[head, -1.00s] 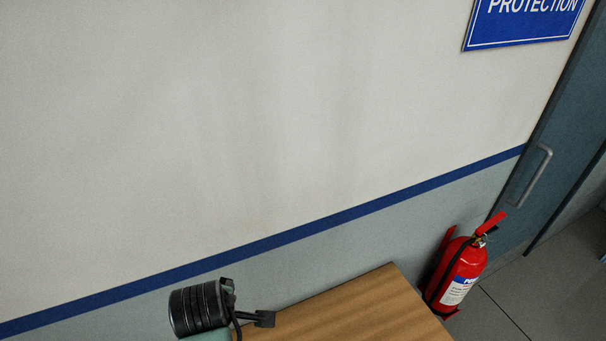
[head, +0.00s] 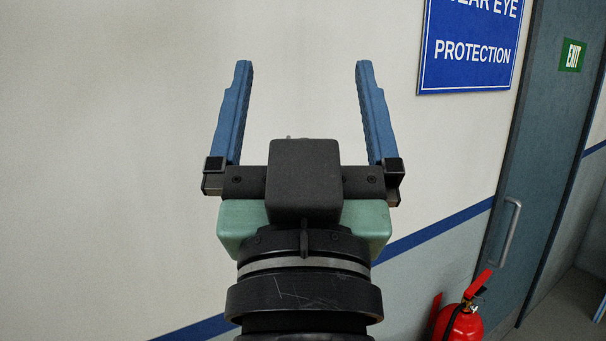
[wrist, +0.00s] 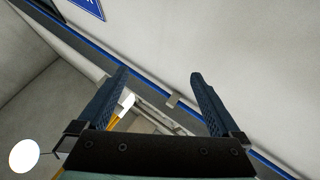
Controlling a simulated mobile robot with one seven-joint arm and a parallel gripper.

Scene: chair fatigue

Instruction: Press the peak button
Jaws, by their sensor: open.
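My gripper (head: 303,66) is raised in the middle of the head view, its two blue fingers spread wide and pointing up. Nothing is between the fingers there, only pale wall behind them. In the wrist view my gripper (wrist: 158,74) is also open and empty. I cannot make out a peak button in either view.
A blue eye-protection sign (head: 470,48) hangs on the wall (head: 120,140) at upper right. Right of it is a grey-blue door (head: 545,130) with a handle (head: 509,230) and an exit sign (head: 572,55). A red fire extinguisher (head: 462,318) stands at lower right.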

